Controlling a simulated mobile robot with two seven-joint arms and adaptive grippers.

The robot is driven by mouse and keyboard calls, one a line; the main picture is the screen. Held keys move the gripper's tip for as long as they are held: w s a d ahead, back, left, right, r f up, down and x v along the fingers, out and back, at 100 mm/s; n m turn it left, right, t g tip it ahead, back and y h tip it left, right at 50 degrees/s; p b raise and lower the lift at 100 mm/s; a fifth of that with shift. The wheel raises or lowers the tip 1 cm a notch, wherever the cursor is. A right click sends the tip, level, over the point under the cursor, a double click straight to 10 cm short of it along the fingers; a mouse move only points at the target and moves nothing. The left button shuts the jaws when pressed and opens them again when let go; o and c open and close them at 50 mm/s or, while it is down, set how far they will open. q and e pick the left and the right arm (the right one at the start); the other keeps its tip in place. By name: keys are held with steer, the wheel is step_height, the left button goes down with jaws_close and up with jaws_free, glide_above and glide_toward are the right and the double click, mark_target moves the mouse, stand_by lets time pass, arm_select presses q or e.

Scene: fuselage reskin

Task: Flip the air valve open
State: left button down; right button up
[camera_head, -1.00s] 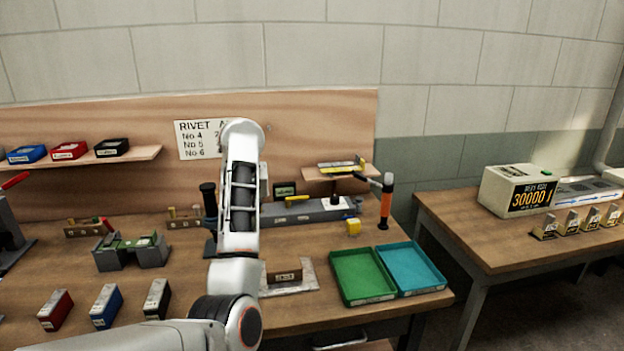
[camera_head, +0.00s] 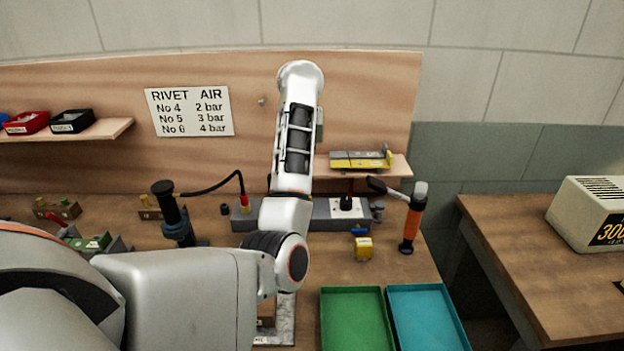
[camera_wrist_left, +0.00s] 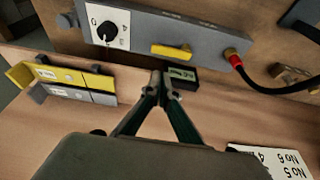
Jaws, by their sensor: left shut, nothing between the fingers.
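The grey air manifold (camera_head: 325,212) lies along the back of the bench. In the left wrist view the manifold (camera_wrist_left: 208,41) carries a yellow valve lever (camera_wrist_left: 171,51), lying lengthwise along it. A dial knob (camera_wrist_left: 108,32) on a white plate is near one end and a red hose fitting (camera_wrist_left: 235,60) near the other. My left gripper (camera_wrist_left: 158,80) is shut and empty, its tips close to the lever in the picture and beside a small dark display (camera_wrist_left: 182,73); contact cannot be told. In the head view my left arm hides the lever and the gripper.
A shelf with yellow-grey parts (camera_head: 360,160) is right of my arm. An orange-handled tool (camera_head: 411,220), a yellow block (camera_head: 363,248), a green tray (camera_head: 352,320) and a teal tray (camera_head: 428,318) are at the right. A black hose (camera_head: 215,187) runs from the manifold to a dark upright tool (camera_head: 172,212).

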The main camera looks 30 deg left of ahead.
arm_select(q)
steer(key=x, duration=0.9)
steer(key=shift+s, duration=0.15)
steer(key=shift+a+f, duration=0.15)
steer(key=shift+f, duration=0.3)
arm_select(e)
steer(key=shift+s, duration=0.25)
arm_select(q)
steer(key=shift+w, duration=0.2)
arm_select(e)
steer(key=shift+s, duration=0.1)
